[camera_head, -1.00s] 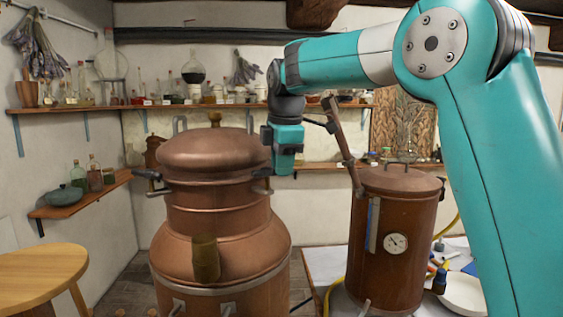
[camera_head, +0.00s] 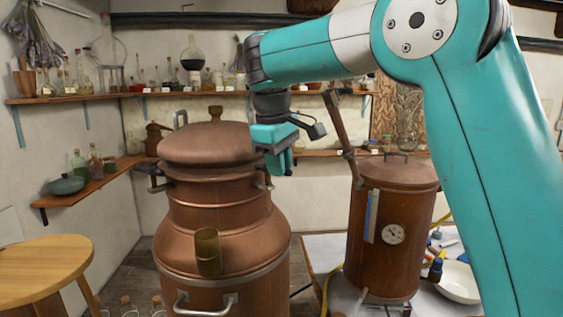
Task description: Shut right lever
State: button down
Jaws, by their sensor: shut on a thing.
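The large copper still (camera_head: 212,215) stands left of centre with its domed lid (camera_head: 205,143) on top. Its left lever (camera_head: 160,184) sticks out at the left of the neck. The right lever (camera_head: 264,183) is at the right of the neck, just below the lid rim, and mostly hidden by my gripper. My gripper (camera_head: 280,163) is at the right edge of the lid, tilted, with its teal fingers pointing down. It is shut on the right lever; the fingertips' contact is hard to see.
A smaller copper boiler (camera_head: 388,235) with a gauge and a slanting pipe (camera_head: 342,125) stands on a table at right. A wooden stool (camera_head: 45,262) is at lower left. Shelves with glassware (camera_head: 193,62) line the walls. A white bowl (camera_head: 458,283) lies right of the boiler.

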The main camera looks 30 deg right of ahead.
jog(key=shift+s+a+f+m, duration=0.1)
jog(key=shift+s+a+m, duration=0.1)
jog(key=shift+m, duration=0.5)
jog(key=c, duration=1.1)
grip_release()
